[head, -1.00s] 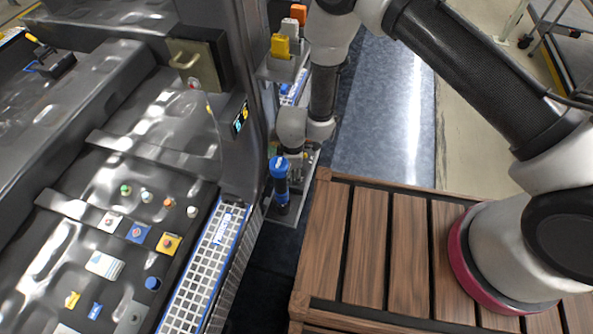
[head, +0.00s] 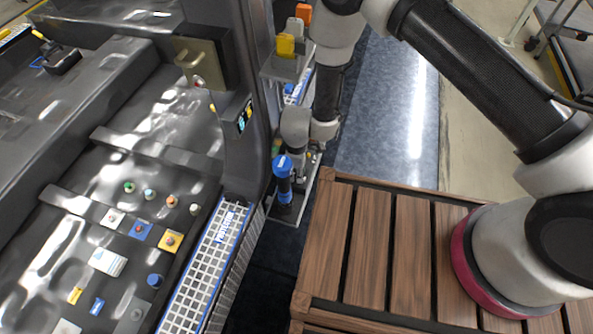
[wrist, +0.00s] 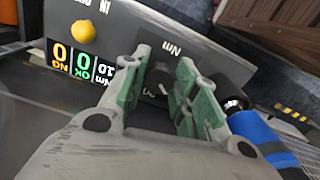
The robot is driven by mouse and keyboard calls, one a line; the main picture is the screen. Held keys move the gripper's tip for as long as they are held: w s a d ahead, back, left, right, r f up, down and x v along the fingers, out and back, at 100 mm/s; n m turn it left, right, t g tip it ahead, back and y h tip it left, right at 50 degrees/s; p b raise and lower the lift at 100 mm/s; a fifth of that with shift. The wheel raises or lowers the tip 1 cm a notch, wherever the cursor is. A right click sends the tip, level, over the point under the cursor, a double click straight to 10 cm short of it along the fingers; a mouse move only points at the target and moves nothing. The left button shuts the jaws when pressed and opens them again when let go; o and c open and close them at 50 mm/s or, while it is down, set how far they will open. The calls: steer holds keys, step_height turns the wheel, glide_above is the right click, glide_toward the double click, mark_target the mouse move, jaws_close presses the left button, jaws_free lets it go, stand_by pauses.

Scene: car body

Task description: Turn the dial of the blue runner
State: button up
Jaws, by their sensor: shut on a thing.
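The blue runner (head: 283,168) stands upright in its holder beside the dark car body in the head view. Its blue and black body also shows at the right in the wrist view (wrist: 262,138). A grey panel beside it carries a dark round dial (wrist: 158,76) under the letters "Nm". My gripper (wrist: 162,72) has its green-padded fingers on either side of the dial, shut on it. The fingers hide parts of the dial and its scale. In the head view my gripper (head: 301,165) is small and partly hidden next to the blue runner.
A yellow knob (wrist: 83,31) and a counter display (wrist: 78,66) sit left of the dial. A wooden slatted platform (head: 375,240) lies right of the runner. Yellow (head: 286,45) and orange (head: 303,13) pieces stand behind. A white grid strip (head: 205,265) edges the car body.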

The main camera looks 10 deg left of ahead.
steer(key=m, duration=0.5)
steer(key=shift+s, duration=0.1)
steer(key=m, duration=0.5)
steer(key=shift+a, duration=0.1)
steer(key=shift+m, duration=0.3)
steer(key=o, duration=1)
